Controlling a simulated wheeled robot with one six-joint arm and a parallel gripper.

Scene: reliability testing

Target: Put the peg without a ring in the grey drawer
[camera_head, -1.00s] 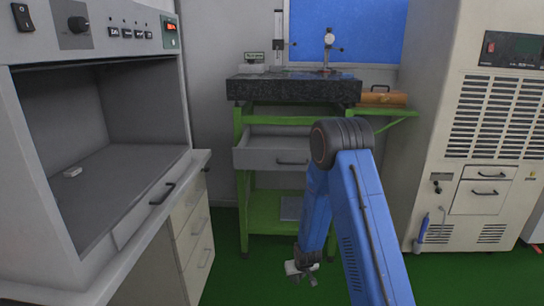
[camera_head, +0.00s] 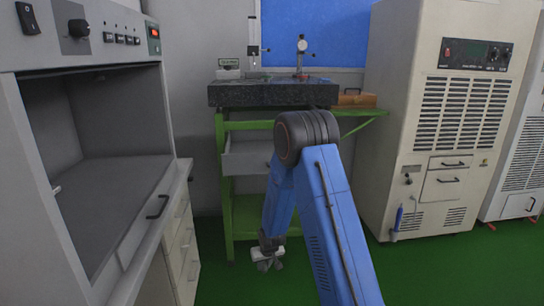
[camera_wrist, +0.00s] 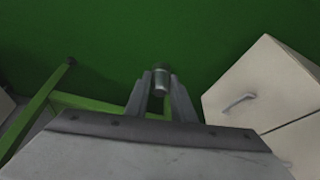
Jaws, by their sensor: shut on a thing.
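My gripper (camera_head: 268,263) hangs low in front of the green stand, its fingers pointing down. In the wrist view its two fingers (camera_wrist: 160,98) are closed on a short grey metal peg (camera_wrist: 160,82) with a darker end. I cannot make out a ring on it. The peg is hard to tell apart from the fingers in the head view. The grey drawer (camera_head: 240,160) under the dark stone slab is pulled open. My arm hides its right part. My gripper is below and in front of it.
The green stand (camera_head: 224,200) carries a dark slab (camera_head: 270,95) with gauges. A grey hood bench (camera_head: 125,200) with drawers below stands at left, a beige cabinet (camera_head: 430,130) at right. A small pale object (camera_head: 57,189) lies in the hood. Green floor is clear between them.

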